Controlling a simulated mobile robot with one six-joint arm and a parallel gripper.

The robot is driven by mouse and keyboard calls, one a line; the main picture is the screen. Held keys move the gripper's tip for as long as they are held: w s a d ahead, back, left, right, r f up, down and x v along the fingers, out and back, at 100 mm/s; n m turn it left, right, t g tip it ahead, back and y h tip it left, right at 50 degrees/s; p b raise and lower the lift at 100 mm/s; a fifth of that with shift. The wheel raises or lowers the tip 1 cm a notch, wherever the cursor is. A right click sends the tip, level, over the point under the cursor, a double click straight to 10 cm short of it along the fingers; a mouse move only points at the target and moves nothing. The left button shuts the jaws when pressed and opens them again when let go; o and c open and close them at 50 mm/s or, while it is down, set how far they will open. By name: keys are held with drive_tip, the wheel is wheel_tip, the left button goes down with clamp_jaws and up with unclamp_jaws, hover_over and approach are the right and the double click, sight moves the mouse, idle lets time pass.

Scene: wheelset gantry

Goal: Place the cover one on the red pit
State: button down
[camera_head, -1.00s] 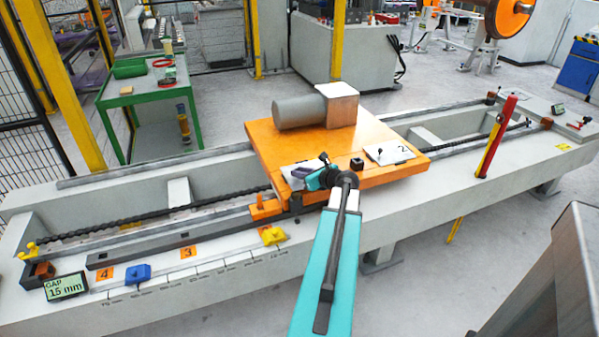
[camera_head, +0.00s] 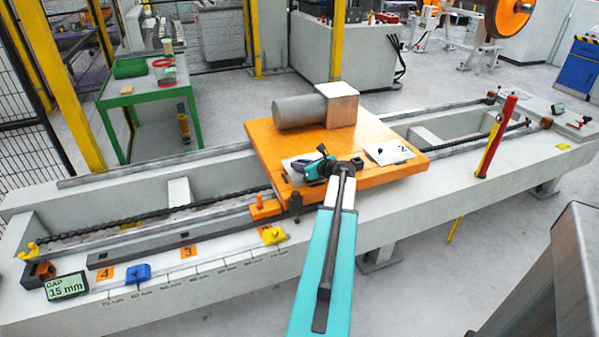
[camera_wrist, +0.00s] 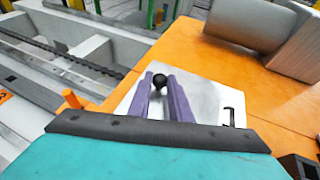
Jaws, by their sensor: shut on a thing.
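Cover one is a white plate (camera_wrist: 207,92) with a black knob and a black "1", seen in the wrist view over the orange carriage top. My gripper (camera_wrist: 160,84) has its two purple fingers shut on the knob. In the head view my gripper (camera_head: 312,170) is over the left front part of the carriage (camera_head: 270,150), partly covering the plate. I cannot tell whether the plate touches the carriage. I cannot make out a red pit in either view.
A second white cover (camera_head: 390,153) marked "2" lies right of my gripper on the carriage. A grey cylinder with a block (camera_head: 310,110) stands behind. A red and yellow post (camera_head: 495,137) rises at right. Yellow (camera_head: 273,236) and blue (camera_head: 138,273) pieces sit on the front ledge.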

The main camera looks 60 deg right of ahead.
drive_tip(key=shift+f, duration=1.75)
drive_tip(key=shift+f, duration=0.1)
drive_tip(key=c, duration=1.6)
unclamp_jaws()
drive_tip(key=v, duration=1.2)
drive_tip(key=shift+s, duration=0.1)
drive_tip(key=shift+s, duration=0.1)
